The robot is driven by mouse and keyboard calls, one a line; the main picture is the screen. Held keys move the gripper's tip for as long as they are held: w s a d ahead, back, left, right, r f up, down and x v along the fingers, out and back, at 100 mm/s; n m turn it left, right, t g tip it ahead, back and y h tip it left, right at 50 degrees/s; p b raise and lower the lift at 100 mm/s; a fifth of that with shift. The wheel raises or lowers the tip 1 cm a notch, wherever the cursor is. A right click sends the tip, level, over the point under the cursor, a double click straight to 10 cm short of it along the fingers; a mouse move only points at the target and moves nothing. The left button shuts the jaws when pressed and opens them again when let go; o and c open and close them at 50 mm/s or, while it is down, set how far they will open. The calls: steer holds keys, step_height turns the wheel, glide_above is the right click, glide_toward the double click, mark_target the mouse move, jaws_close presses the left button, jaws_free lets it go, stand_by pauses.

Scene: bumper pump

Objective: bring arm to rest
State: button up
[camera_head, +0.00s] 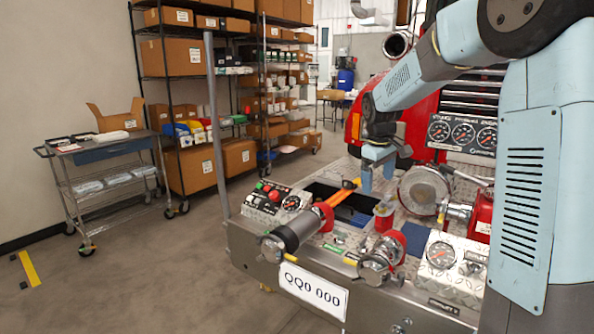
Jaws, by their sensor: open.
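My gripper (377,176) points down over the bumper pump's metal deck, right of the picture's middle. Its two bluish fingers are apart, and I see nothing held between them. My pale blue arm comes in from the right, bends at the top and reaches down to the gripper. The bumper pump (262,262) fills the lower right, with a dark open recess beside the gripper. An orange-handled tool (330,212) lies left of my gripper. A red fitting (384,216) stands just below the fingers; I cannot tell whether they touch.
Pipe fittings (382,262), a round metal cap (424,190) and gauges (463,132) crowd the deck around the gripper. A thin grey post (213,125) rises at its left corner. A cart (100,165) and stocked shelves (170,60) stand left. The floor between is clear.

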steer(key=s+r+m+t, duration=0.15)
steer(key=s+r, duration=0.25)
steer(key=s, duration=0.4)
steer(key=s+r+m+t, duration=0.1)
steer(key=s+r+m, duration=0.15)
steer(key=s, duration=0.65)
steer(key=s+f+m+t+y, duration=0.1)
steer(key=s+m, duration=0.2)
steer(key=s, duration=1.4)
steer(key=shift+s+d+f+m, duration=0.2)
steer(key=shift+s+d+m, duration=0.05)
steer(key=shift+m, duration=0.05)
steer(key=shift+t, duration=0.25)
steer(key=shift+c, duration=0.2)
